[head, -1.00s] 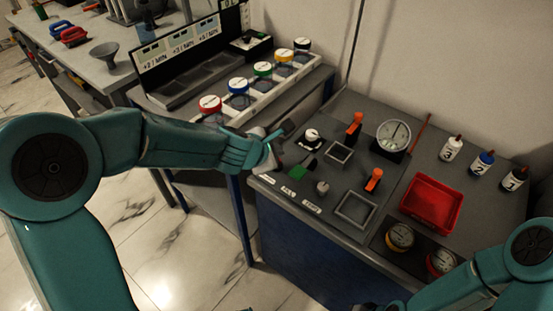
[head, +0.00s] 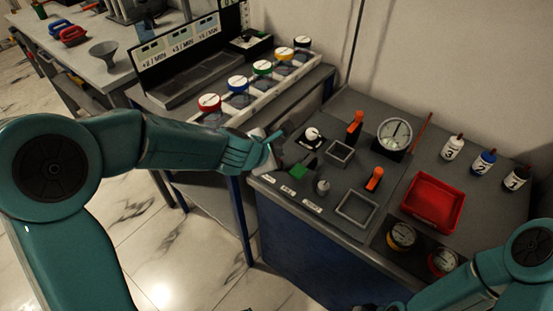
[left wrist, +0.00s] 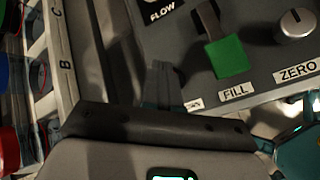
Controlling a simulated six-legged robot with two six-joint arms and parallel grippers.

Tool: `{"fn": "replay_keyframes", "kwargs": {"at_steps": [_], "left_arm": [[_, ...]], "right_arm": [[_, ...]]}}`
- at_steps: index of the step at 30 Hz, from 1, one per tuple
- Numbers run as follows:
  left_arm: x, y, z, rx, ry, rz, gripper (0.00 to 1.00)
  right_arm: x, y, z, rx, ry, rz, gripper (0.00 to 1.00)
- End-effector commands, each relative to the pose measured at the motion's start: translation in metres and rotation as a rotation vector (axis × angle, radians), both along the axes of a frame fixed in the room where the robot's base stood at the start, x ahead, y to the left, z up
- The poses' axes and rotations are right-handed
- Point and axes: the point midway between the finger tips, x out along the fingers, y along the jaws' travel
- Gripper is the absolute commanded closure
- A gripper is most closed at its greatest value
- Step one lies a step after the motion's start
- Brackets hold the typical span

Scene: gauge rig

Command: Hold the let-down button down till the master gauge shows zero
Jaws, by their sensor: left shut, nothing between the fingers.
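My left gripper (head: 272,157) is shut and empty, low over the front left corner of the grey rig panel. In the left wrist view its fingers (left wrist: 166,85) point at the panel left of the green FILL lever (left wrist: 228,57). A partly covered label (left wrist: 194,103) lies beside them. I see no let-down button; the fingers may hide it, and I cannot tell whether they touch the panel. The master gauge (head: 395,134), a round white dial, stands at the panel's back; its reading is too small to tell. My right gripper is barely in view at the bottom edge.
A knob (left wrist: 294,25) with the ZERO label is right of the FILL lever. Two orange-handled levers (head: 374,179), a red tray (head: 432,203) and numbered bottles (head: 484,162) are farther right. A rack of coloured-lid jars (head: 238,85) stands left of the panel.

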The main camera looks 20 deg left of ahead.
Motion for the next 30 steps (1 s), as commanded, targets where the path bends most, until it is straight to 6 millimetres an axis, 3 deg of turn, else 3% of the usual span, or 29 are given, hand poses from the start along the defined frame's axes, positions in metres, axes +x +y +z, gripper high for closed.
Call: {"fn": "replay_keyframes", "kwargs": {"at_steps": [30], "left_arm": [[0.000, 0.000, -0.010, 0.000, 0.000, 0.000, 1.00]], "right_arm": [[0.000, 0.000, -0.009, 0.000, 0.000, 0.000, 0.57]]}}
